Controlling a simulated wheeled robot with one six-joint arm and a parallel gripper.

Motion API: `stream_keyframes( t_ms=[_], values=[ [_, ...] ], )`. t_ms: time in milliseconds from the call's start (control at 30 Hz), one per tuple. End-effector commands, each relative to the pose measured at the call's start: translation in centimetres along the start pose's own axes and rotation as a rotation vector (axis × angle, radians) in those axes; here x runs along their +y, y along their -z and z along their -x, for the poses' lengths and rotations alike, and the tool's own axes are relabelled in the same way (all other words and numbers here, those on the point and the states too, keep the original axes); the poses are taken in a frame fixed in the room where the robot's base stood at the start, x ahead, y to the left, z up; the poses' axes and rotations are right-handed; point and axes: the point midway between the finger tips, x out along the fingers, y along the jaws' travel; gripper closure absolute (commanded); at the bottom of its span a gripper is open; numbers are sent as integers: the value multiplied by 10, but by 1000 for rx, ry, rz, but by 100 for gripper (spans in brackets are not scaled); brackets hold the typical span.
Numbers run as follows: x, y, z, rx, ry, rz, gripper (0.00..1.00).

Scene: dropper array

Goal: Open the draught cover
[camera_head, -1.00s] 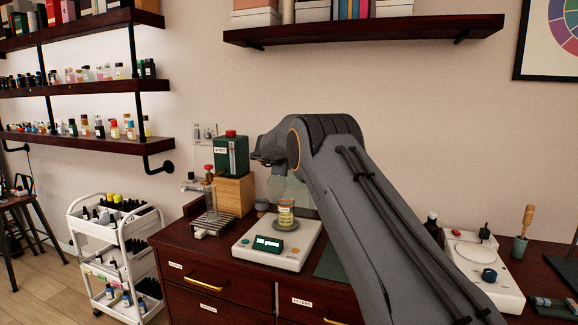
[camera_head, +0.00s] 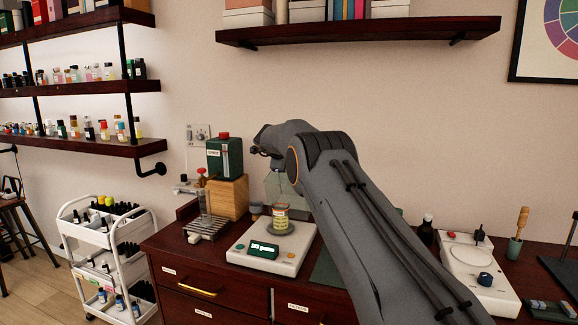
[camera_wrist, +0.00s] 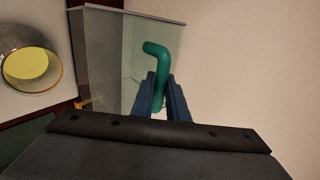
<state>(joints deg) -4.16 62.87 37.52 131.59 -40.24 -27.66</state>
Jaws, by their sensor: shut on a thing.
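The draught cover is a clear panel (camera_wrist: 118,55) with a bent green handle (camera_wrist: 158,62) in the wrist view. My gripper (camera_wrist: 162,90) has its two blue fingers closed on the handle's lower part. In the head view the pale see-through cover (camera_head: 284,187) shows behind and above the white balance (camera_head: 287,260), partly behind my arm. A small labelled jar (camera_head: 281,217) with yellow contents stands upright on the balance's round pan. In the wrist view a round glass rim with yellow inside (camera_wrist: 27,68) shows at the left. My fingertips are hidden in the head view.
A green box with a red top (camera_head: 224,158) stands on a wooden block (camera_head: 228,196) left of the balance. A white device (camera_head: 478,262) and dark bottle (camera_head: 427,230) stand at the right. A wall shelf (camera_head: 358,31) hangs above. A white cart (camera_head: 108,258) is at the left.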

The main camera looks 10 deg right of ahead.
Motion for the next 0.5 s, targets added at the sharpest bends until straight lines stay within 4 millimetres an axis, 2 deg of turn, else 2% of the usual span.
stream_keyframes(
  t_ms=[33,67,100,500],
  values=[
    [0,-1,0,-1,1,2,100],
    [0,-1,0,-1,1,2,81],
    [0,0,0,-1,1,1,77],
    [-1,-1,5,-1,1,0,77]
  ],
)
